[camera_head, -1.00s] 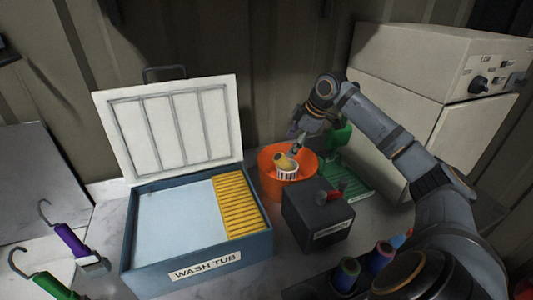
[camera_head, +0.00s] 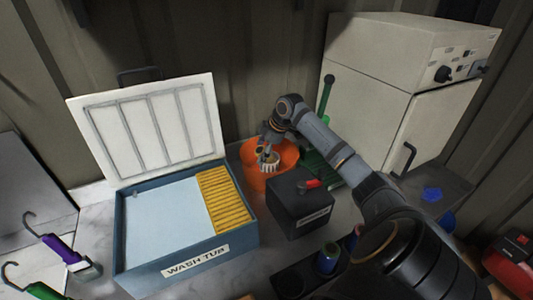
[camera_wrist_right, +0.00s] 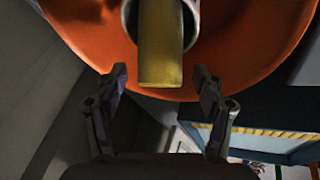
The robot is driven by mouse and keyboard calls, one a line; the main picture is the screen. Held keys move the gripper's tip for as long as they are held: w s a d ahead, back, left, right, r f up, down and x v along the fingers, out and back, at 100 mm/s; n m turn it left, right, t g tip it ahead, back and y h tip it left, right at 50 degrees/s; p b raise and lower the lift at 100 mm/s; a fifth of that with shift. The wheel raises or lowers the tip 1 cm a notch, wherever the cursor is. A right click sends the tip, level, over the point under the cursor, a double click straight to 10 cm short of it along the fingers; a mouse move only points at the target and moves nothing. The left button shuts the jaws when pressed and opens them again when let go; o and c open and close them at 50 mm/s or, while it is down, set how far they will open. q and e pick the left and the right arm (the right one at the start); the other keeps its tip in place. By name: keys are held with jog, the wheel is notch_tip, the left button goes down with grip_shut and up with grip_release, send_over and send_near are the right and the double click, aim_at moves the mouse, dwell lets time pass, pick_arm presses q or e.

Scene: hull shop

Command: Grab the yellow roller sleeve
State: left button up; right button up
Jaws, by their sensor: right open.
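The yellow roller sleeve (camera_wrist_right: 160,45) stands out of a white cup (camera_wrist_right: 196,12) inside an orange bucket (camera_wrist_right: 235,70) in the right wrist view. In the head view the striped cup (camera_head: 268,168) sits in the orange bucket (camera_head: 249,172), and my gripper mostly hides the sleeve. My right gripper (camera_head: 267,150) is open above the cup. In the right wrist view its fingertips (camera_wrist_right: 159,74) are apart, one on each side of the sleeve's near end, with gaps visible. My left gripper is not in view.
A blue wash tub (camera_head: 190,256) with its white lid up stands left of the bucket. A dark box (camera_head: 300,208) with a red knob stands close in front. A cream cabinet (camera_head: 370,110) is behind my arm.

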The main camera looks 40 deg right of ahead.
jog(key=shift+w+f, duration=0.3)
jog(key=shift+f, duration=0.2)
jog(key=shift+s+r, duration=0.1)
jog(key=shift+c, duration=0.4)
jog(key=shift+c, duration=1.2)
jog(key=c, duration=1)
